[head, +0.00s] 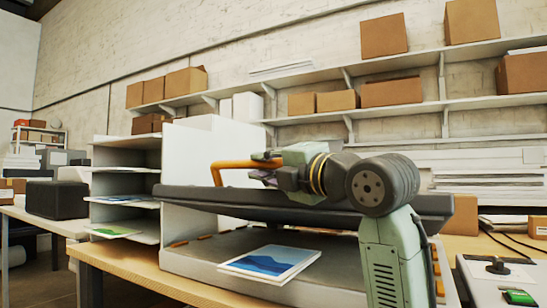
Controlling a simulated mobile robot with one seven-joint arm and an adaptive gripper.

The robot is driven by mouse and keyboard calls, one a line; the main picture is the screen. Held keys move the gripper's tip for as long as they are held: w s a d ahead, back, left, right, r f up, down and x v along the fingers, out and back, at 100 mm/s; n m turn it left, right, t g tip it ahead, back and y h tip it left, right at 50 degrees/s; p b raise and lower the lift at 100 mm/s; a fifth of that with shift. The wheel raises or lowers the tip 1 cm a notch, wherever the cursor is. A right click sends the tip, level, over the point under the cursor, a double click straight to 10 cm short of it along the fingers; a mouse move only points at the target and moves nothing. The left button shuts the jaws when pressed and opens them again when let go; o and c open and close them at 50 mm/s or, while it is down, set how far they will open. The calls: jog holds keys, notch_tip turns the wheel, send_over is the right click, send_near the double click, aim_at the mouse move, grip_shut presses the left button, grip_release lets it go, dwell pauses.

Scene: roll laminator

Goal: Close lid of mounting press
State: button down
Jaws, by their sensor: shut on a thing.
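The mounting press has a dark lid (185,194) and a grey base (185,256). The lid is partly open, with a gap between it and the base. An orange handle (228,164) stands up from the lid's front left part. My gripper (264,168) is shut on the handle's right part, above the lid; the fingers hide some of the bar. A blue print with a white border (270,261) lies on the base under the lid. My arm hides the right part of the lid and base.
The press stands on a wooden table (120,262). A paper sorter (125,185) with several shelves stands close on its left. A control box (500,275) with a green switch is at the lower right. Wall shelves with cardboard boxes (392,92) run behind.

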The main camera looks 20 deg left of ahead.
jog(key=s+f+n+y+b, duration=0.1)
jog(key=s+f+n+b, duration=0.2)
jog(key=f+b, duration=0.4)
jog(key=shift+s+a+f+n+b, duration=0.15)
jog(key=shift+a+f+n+b, duration=0.2)
jog(key=shift+f, duration=2.95)
jog(key=c, duration=1.7)
grip_release()
jog(key=shift+f, duration=0.1)
jog(key=shift+o, duration=0.8)
jog(key=shift+d, duration=0.1)
jog(key=v, duration=1.1)
jog(key=shift+s+d, duration=0.15)
jog(key=shift+d, duration=0.2)
